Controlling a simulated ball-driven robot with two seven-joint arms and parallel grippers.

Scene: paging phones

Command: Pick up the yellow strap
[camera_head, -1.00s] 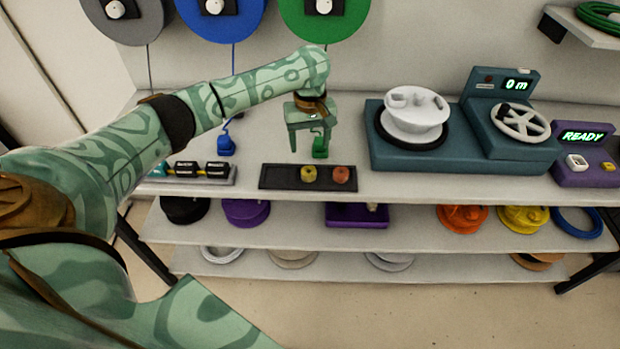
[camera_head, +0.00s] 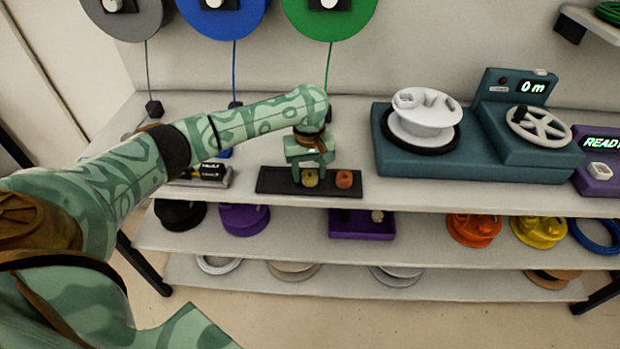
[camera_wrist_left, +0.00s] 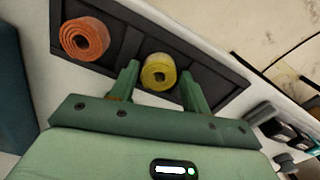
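The yellow strap (camera_head: 310,178) is a small rolled coil in the dark tray (camera_head: 276,182) on the table; it also shows in the left wrist view (camera_wrist_left: 158,72). My left gripper (camera_head: 311,176) is right over it, pointing down. In the wrist view its two fingers (camera_wrist_left: 160,84) are open, one on each side of the yellow coil, with a gap visible at least on the left. Whether the fingers touch the coil cannot be told. An orange rolled strap (camera_head: 344,179) lies beside it in the same tray, outside the fingers (camera_wrist_left: 85,39). My right gripper is not in view.
A teal machine (camera_head: 400,160) with a white spool (camera_head: 425,112) stands to the right of the tray. A small labelled rack (camera_head: 205,174) stands to its left. Lower shelves hold spools and a purple tray (camera_head: 362,226). Table space in front of the teal machine is clear.

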